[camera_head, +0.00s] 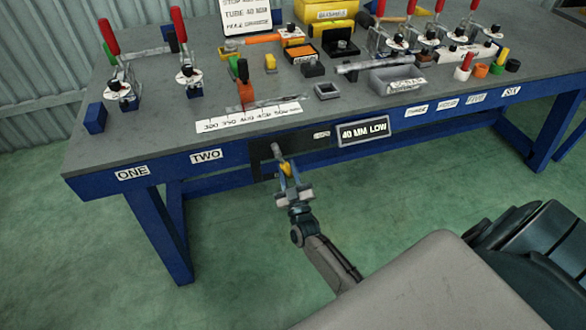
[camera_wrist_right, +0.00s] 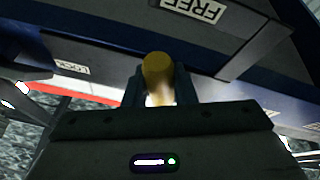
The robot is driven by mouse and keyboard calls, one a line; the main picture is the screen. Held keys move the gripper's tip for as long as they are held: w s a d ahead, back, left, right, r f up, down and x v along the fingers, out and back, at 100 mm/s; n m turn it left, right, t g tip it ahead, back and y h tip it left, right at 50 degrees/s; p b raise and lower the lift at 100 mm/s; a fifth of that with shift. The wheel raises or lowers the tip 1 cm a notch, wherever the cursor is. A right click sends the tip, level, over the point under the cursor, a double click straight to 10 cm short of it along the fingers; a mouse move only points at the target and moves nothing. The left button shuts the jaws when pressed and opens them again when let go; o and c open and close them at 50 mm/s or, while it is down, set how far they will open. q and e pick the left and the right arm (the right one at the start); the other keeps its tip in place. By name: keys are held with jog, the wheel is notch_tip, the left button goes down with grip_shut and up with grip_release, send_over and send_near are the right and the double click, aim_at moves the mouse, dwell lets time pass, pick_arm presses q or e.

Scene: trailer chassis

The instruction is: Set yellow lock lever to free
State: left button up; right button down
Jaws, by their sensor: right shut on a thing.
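The yellow lock lever (camera_wrist_right: 157,70) shows its round end in the right wrist view, between the two fingers of my right gripper (camera_wrist_right: 158,88). In the head view my right gripper (camera_head: 287,172) is at the front edge of the blue table, shut on the yellow lever (camera_head: 286,168). A FREE label (camera_wrist_right: 192,10) is above the lever in the wrist view, a little to the right. A LOCK label (camera_wrist_right: 71,67) is to the left of the lever. The lever's base is hidden behind the fingers. My left gripper is not in view.
The blue table (camera_head: 110,150) carries several red-handled clamps (camera_head: 118,80) and small blocks. A 40 MM LOW sign (camera_head: 364,129) is on the front edge, right of my gripper. The green floor (camera_head: 100,250) in front is clear.

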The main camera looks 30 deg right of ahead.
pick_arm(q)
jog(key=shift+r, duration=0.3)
pick_arm(e)
jog(key=shift+w+a+f+m+g+h, duration=0.15)
jog(key=shift+a+m+h, duration=0.2)
jog(key=shift+m, duration=0.4)
jog(key=shift+a+f+m+g+h, duration=0.15)
jog(key=shift+a+m+h, duration=0.2)
jog(key=shift+m, duration=0.4)
jog(key=c, duration=1.2)
grip_release()
jog(key=shift+r, duration=0.1)
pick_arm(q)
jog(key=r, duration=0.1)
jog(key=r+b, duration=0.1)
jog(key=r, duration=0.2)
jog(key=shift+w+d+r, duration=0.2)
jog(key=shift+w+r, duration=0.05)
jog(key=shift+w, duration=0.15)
pick_arm(e)
jog(key=v, duration=1)
jog(key=shift+s+a, duration=0.2)
jog(key=shift+s, duration=0.15)
jog(key=shift+f, duration=0.2)
